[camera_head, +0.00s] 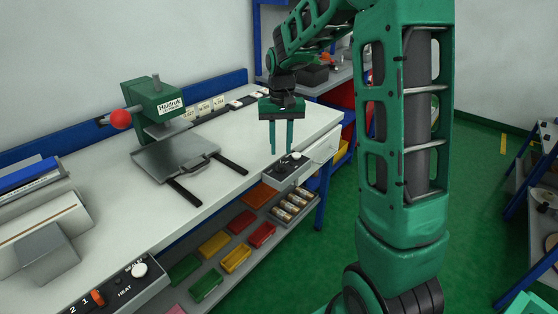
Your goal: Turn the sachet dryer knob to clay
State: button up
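My gripper (281,150) points down with its two green fingers apart and nothing between them. It hangs over the right end of the white bench, just above a small dark control box (272,178) at the bench's front edge. A pale round knob (296,156) sits on that box, just right of the fingertips, with a smaller control beside it. I cannot tell whether the fingers touch the box. Its lettering is too small to read, so I see no "clay" mark and cannot confirm that this is the sachet dryer.
A second panel (118,293) at the lower left has an orange switch, a white knob and the word "HEAT". A green Haldruk press (155,100) stands on the bench (230,133). My upright arm covers the right middle.

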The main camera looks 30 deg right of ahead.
aim_at(280, 163)
jog(key=shift+f, duration=2.8)
grip_shut()
